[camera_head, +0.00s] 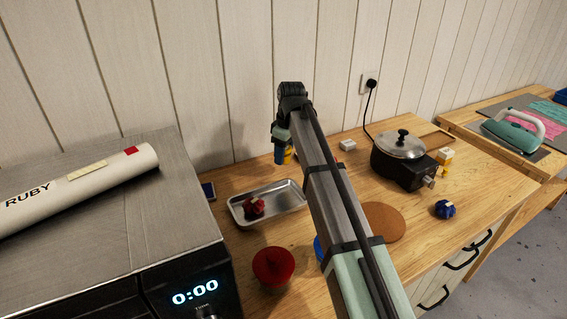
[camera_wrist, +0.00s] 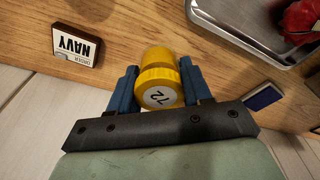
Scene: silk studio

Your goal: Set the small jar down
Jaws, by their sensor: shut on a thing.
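The small jar (camera_wrist: 158,88) is yellow with a ribbed lid and a round white label reading 72. In the wrist view it sits between the two blue fingers of my gripper (camera_wrist: 156,87), which is shut on it. In the head view my gripper (camera_head: 282,155) is at the back of the wooden table, near the wall, with a bit of the yellow jar (camera_head: 288,156) showing beside the blue fingers. My arm hides part of this area. I cannot tell whether the jar touches the table.
A metal tray (camera_head: 288,198) holding a red item (camera_head: 254,207) lies close by. A white block labelled NAVY (camera_wrist: 75,45) stands beside the gripper. A black pot cooker (camera_head: 397,163), cork mat (camera_head: 381,222), red-lidded jar (camera_head: 274,267) and blue item (camera_head: 445,209) are also on the table.

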